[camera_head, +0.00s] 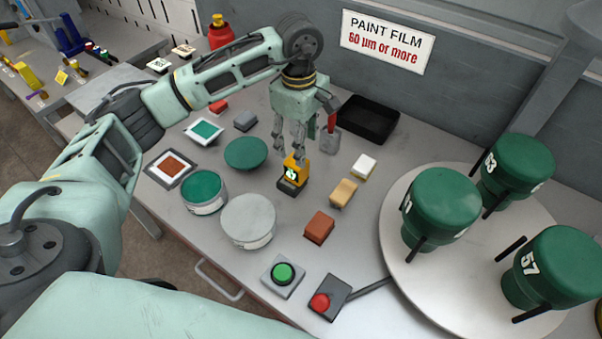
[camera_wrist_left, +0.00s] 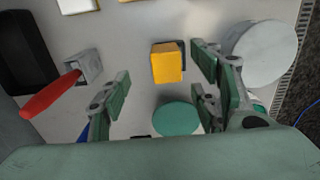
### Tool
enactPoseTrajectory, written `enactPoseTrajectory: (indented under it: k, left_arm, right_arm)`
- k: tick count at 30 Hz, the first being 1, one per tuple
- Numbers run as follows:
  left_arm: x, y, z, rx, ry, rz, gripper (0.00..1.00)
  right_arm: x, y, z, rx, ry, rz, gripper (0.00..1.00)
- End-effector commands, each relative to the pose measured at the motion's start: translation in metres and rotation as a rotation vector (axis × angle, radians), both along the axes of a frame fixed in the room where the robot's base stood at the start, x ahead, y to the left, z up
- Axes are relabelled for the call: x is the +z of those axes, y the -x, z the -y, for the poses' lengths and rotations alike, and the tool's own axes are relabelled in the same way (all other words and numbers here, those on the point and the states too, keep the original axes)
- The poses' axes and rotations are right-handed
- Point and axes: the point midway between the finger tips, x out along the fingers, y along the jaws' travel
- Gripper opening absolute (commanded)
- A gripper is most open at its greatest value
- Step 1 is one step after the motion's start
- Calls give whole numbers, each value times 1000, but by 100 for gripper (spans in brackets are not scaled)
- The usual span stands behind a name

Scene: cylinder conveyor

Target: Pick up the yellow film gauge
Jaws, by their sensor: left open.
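The yellow film gauge (camera_head: 293,174) stands on the grey table near its middle, with a black lower part and a small lit display facing the front. In the left wrist view its yellow top (camera_wrist_left: 168,63) shows between and beyond my finger pairs, nearer the right-hand pair. My left gripper (camera_head: 291,147) points down just above and behind the gauge. It is open with nothing between its fingers; the wrist view shows the fingers (camera_wrist_left: 158,95) wide apart. I cannot tell whether any finger touches the gauge. My right gripper is not in view.
A red-handled tool in a grey holder (camera_head: 330,139) stands close right of the gripper. A black tray (camera_head: 368,120) lies behind. Paint cans (camera_head: 205,194), a green disc (camera_head: 246,152) and small blocks (camera_head: 319,227) surround the gauge. A round turntable (camera_head: 400,262) carries green cylinders (camera_head: 441,208) at right.

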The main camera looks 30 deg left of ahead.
Motion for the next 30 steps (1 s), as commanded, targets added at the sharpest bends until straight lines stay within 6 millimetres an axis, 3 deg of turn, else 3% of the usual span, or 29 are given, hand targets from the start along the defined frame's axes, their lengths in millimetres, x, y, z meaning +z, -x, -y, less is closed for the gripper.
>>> enactPoseTrajectory:
  k: [3, 11, 19, 28, 30]
  left_arm:
    - [-8, 0, -9, 3, -31, -7, 57]
    - [-33, 2, -10, 4, -31, -9, 57]
    - [-72, 4, -11, 4, -28, -8, 57]
    - [-79, 3, -11, 2, -29, -4, 57]
    - [-79, 3, -11, 2, -29, -4, 52]
  right_arm:
    - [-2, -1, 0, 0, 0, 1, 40]
    - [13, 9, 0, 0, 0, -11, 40]
    - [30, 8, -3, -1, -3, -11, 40]
    - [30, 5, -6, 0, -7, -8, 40]
    - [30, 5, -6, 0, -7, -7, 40]
